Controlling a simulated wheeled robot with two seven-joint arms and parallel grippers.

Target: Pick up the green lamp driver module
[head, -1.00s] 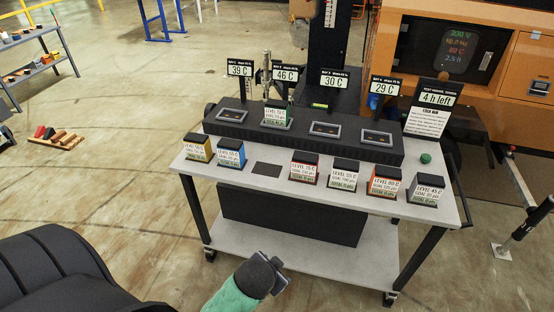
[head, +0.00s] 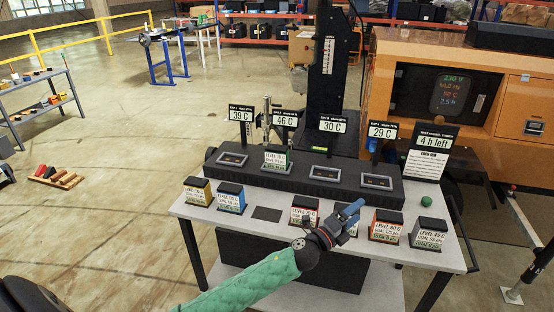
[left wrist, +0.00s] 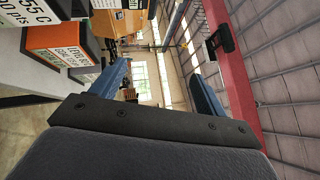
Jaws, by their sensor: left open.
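A module with a green body and white label (head: 277,158) sits in the second bay from the left of the black rack (head: 235,178), below the 46 C sign. My left gripper (head: 354,208) is open and empty above the front of the table, to the right of and nearer than the green module. It hides most of the white module in the front row. In the left wrist view my two blue fingers (left wrist: 163,90) stand apart with nothing between them. The green module does not show in that view. My right gripper is not in view.
Yellow (head: 198,191), blue (head: 231,197), red (head: 304,210), orange (head: 386,226) and grey (head: 429,233) modules line the table front (head: 330,238). The orange one also shows in the left wrist view (left wrist: 60,45). Signs stand behind the rack. A green knob (head: 397,203) is at right.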

